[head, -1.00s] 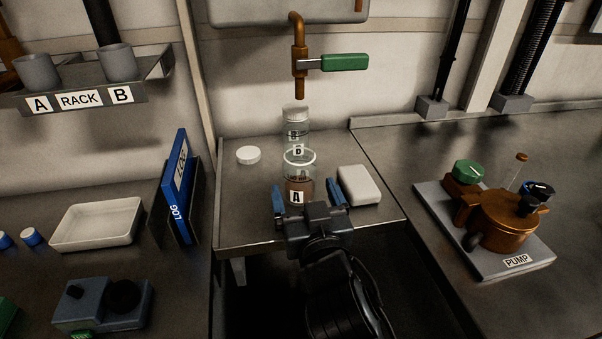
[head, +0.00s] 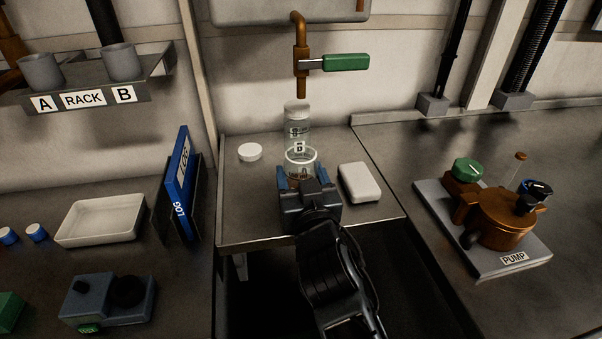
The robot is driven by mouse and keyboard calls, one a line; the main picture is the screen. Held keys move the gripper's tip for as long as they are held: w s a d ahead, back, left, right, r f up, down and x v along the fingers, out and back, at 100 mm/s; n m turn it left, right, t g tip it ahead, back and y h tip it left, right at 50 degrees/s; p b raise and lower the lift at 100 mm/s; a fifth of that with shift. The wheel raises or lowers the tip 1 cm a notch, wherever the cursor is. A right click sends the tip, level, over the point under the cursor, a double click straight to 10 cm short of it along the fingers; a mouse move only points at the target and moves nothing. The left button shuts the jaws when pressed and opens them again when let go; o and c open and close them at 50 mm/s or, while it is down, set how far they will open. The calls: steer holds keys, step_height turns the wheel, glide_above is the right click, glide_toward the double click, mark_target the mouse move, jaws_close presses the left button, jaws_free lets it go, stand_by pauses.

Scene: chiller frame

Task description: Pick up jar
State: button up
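The jar appears still upright on the bench.
A round white lid (head: 250,152) lies left of the jars; a white block (head: 359,183) lies right. A copper spout (head: 301,75) with a green handle (head: 346,62) hangs above. A blue log binder (head: 181,188) stands left, a pump (head: 503,218) right.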

steer(key=c, duration=0.6)
steer(key=shift+r, duration=0.1)
